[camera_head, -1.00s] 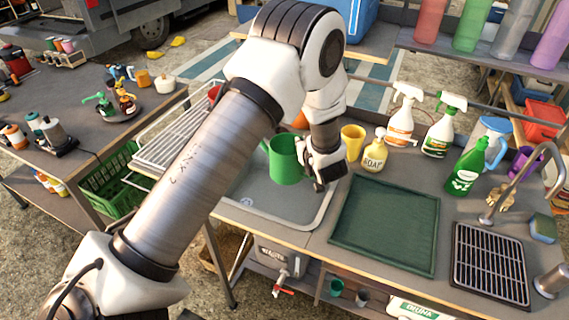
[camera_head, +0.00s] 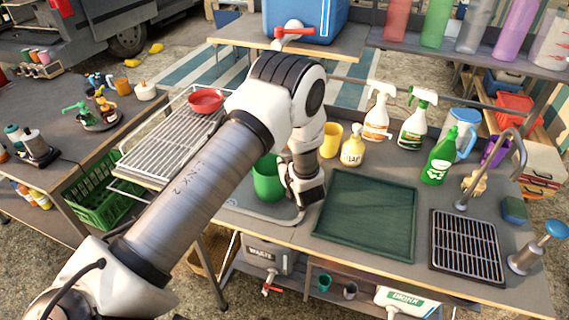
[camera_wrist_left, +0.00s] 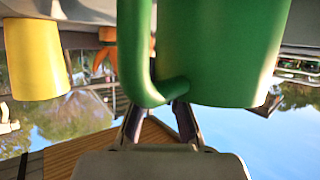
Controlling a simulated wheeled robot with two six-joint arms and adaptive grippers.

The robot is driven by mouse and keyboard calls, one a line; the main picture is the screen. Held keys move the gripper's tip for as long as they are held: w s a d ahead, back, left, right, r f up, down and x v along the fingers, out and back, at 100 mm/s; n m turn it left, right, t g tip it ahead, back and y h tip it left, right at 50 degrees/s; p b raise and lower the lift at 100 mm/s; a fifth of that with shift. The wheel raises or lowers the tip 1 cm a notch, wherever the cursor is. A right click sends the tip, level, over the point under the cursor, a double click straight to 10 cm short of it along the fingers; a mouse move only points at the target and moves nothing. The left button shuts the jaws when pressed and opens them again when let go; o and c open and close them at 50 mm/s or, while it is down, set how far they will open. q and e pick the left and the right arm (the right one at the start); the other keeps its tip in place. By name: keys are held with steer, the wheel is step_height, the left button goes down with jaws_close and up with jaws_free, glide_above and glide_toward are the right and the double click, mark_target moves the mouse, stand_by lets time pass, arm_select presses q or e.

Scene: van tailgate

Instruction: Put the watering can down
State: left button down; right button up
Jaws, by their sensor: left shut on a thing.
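The green watering can (camera_head: 267,182) is at or above the sink basin (camera_head: 238,199), partly hidden behind my left arm. My left gripper (camera_head: 305,203) is on its right side. In the left wrist view, the can's green body (camera_wrist_left: 222,50) fills the upper middle, and my left gripper's fingers (camera_wrist_left: 160,122) are shut at the lower end of its handle (camera_wrist_left: 135,60). I cannot tell whether the can's base touches the basin. My right gripper is out of view.
A green tray (camera_head: 365,218) lies right of the sink. A yellow cup (camera_head: 331,138), soap bottle (camera_head: 353,150) and spray bottles (camera_head: 378,115) stand behind. A wire rack (camera_head: 165,150) with a red bowl (camera_head: 206,101) is left. The tray is bare.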

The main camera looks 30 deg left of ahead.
arm_select(q)
steer(key=shift+s+f, duration=0.35)
steer(key=shift+f, duration=0.2)
steer(key=c, duration=1.2)
jaws_free()
steer(key=shift+f, duration=0.1)
steer(key=shift+r, duration=0.2)
steer(key=v, duration=0.8)
steer(key=r+b+v, duration=0.1)
steer(key=v, duration=0.2)
steer(key=shift+w+d+r, duration=0.1)
steer(key=shift+d+r, duration=0.1)
